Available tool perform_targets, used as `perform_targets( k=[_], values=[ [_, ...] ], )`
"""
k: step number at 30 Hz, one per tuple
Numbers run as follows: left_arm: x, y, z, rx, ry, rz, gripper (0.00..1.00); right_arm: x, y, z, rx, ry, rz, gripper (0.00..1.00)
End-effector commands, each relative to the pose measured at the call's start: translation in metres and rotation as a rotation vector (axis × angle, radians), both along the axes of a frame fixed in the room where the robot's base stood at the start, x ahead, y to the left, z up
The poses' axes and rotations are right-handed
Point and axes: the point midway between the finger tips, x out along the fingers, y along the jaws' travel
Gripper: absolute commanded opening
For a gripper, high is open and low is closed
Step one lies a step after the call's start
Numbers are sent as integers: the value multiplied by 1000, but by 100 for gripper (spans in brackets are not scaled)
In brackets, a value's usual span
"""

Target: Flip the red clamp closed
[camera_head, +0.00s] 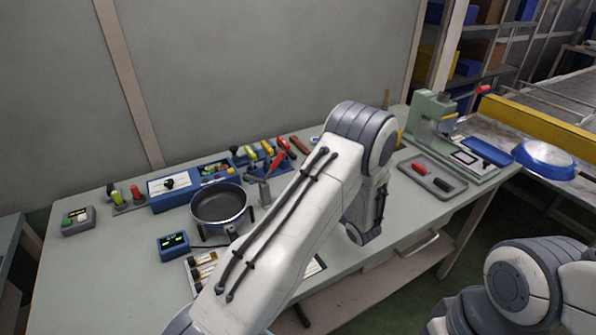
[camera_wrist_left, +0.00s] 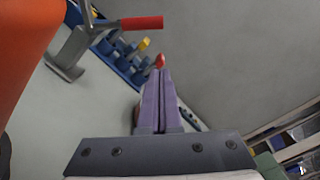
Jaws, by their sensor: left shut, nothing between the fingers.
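The red clamp has a grey metal body (camera_head: 264,190) and a raised red handle (camera_head: 277,161). It stands on the table just left of my left arm in the head view. In the left wrist view, a red handle (camera_wrist_left: 140,22) points right from a grey metal body (camera_wrist_left: 68,50) at the upper left. My left gripper (camera_wrist_left: 160,72) shows there with its purple fingers together and nothing between them. The handle is above and left of the fingertips in the picture, apart from them. My left arm hides this gripper in the head view. My right gripper is out of view.
A black pan (camera_head: 219,204) sits left of the clamp. A blue rack with coloured handles (camera_head: 240,158) stands behind. A large blurred orange-red shape (camera_wrist_left: 18,45) fills the left wrist view's upper left. A green press (camera_head: 432,118) and grey tray (camera_head: 415,170) are at right.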

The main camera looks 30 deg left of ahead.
Motion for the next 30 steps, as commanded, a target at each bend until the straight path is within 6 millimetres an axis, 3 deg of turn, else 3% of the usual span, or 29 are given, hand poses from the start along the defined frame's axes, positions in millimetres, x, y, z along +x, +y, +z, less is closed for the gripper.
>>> perform_targets(
  k=[3, 10, 24, 30],
  values=[
    [-12, -26, -2, 1, 0, -6, 0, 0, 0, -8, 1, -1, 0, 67],
    [-27, -52, -1, 0, -1, -1, 0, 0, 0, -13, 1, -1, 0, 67],
    [-31, -57, 1, -1, -1, 3, 0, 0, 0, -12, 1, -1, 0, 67],
    [-43, -58, 32, -35, 12, 51, 0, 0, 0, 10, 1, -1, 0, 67]
  ],
)
